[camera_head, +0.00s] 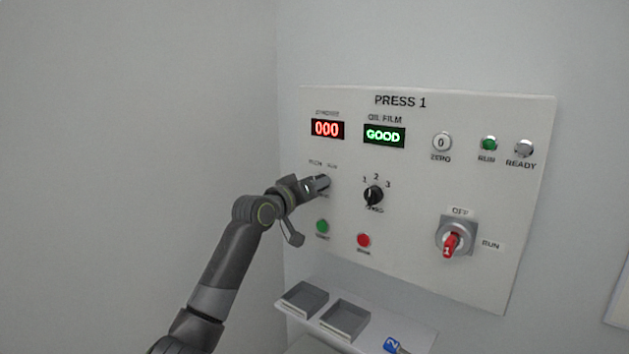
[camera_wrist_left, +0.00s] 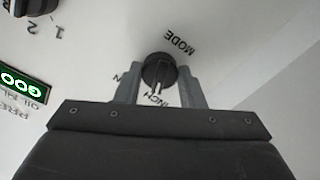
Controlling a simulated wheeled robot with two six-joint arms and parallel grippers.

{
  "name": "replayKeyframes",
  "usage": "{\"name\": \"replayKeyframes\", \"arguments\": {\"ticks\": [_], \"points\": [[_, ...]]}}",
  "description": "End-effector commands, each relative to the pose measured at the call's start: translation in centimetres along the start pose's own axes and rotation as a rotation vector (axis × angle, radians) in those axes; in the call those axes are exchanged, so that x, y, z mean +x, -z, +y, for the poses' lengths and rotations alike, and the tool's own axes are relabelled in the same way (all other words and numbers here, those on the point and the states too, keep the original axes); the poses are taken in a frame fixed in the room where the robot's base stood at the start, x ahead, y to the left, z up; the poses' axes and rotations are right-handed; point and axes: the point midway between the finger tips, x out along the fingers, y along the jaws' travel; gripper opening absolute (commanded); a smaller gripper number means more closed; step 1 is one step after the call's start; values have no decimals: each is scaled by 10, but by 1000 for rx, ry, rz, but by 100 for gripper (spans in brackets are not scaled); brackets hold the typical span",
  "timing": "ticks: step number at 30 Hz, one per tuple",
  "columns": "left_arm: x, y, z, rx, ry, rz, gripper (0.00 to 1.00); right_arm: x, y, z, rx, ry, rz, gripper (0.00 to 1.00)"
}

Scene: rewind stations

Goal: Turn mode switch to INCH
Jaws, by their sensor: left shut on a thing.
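The mode switch (camera_wrist_left: 159,70) is a round dark knob on the white PRESS 1 panel (camera_head: 420,290). My left gripper (camera_head: 318,184) is shut on it at the panel's left side, with one finger on each side of the knob in the left wrist view (camera_wrist_left: 160,85). The word MODE is beside the knob and INCH is by its edge nearest my gripper. A pale mark on the knob seems to lie toward INCH, but I cannot tell its exact position. In the head view my gripper mostly hides the knob. My right gripper is not in view.
A black 1-2-3 selector (camera_head: 374,195) is right of my gripper. Green (camera_head: 322,227) and red (camera_head: 363,241) buttons are below. A red-handled switch (camera_head: 451,245) is at lower right.

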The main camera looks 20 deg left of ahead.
Motion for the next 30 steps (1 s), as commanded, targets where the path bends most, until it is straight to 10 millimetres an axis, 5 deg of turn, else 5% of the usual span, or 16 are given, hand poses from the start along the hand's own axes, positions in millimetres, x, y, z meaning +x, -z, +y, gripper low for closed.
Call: {"name": "replayKeyframes", "arguments": {"ticks": [26, 27, 30], "points": [[0, 0, 0, -154, 0, -1, 13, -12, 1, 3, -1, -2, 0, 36], [0, 0, 0, -154, 0, -1, 41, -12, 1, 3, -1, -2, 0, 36], [0, 0, 0, -153, 0, 0, 54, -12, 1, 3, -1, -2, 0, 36]]}}
